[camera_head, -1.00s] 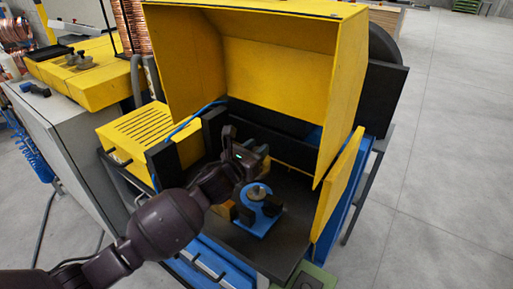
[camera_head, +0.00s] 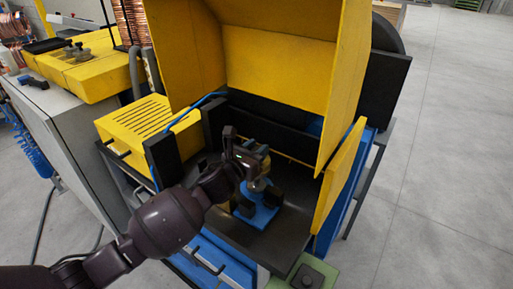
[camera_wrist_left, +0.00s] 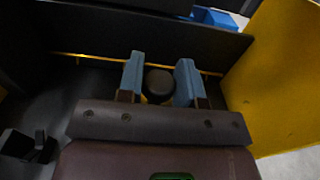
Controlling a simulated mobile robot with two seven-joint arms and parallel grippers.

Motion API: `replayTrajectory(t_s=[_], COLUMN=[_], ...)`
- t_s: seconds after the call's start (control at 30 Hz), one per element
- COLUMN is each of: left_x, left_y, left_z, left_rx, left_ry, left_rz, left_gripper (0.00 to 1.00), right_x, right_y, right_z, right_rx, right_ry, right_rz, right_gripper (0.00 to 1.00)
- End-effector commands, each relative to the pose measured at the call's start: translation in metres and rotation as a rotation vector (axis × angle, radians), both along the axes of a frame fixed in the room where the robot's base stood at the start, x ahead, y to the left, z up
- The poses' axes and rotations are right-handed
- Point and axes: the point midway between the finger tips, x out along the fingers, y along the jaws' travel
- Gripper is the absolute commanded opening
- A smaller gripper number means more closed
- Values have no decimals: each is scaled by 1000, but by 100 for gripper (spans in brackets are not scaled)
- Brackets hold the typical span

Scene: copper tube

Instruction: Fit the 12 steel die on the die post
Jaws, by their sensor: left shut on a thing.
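My left gripper (camera_head: 261,173) is low inside the yellow-hooded machine, over the blue fixture (camera_head: 262,217) with dark blocks. In the left wrist view, the blue-grey fingers of the left gripper (camera_wrist_left: 160,83) stand on both sides of a dark round knob (camera_wrist_left: 159,82), shut on it. A greyish disc, which I take for the steel die (camera_head: 258,185), shows just under the fingers, at the top of the fixture. The gripper hides much of it. I cannot make out a number or the die post, nor whether the disc touches the fixture. My right gripper is out of view.
The yellow hood (camera_head: 268,58) is open above my arm. A yellow side panel (camera_head: 339,178) stands right of the fixture, and a slotted yellow box (camera_head: 148,122) is at left. More grey die-like pieces (camera_head: 76,50) stand on the far-left yellow bench.

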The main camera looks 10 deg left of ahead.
Motion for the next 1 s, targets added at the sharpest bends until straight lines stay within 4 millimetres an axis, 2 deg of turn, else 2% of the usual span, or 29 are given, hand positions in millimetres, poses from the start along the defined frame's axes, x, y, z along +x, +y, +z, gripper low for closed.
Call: replayTrajectory(t_s=[0.2, 0.4, 1.0], left_x=[0, 0, 0], left_y=[-1, -1, -1], left_z=[-12, -19, -20], left_rx=[-2, -2, -2], left_ry=[-6, -5, -5], left_rz=[-1, -1, -1], left_gripper=[0, 0, 0], right_x=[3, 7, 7], right_y=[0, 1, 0], right_z=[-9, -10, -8], right_rx=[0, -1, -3], right_ry=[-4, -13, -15], right_rz=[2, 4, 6], right_gripper=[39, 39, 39])
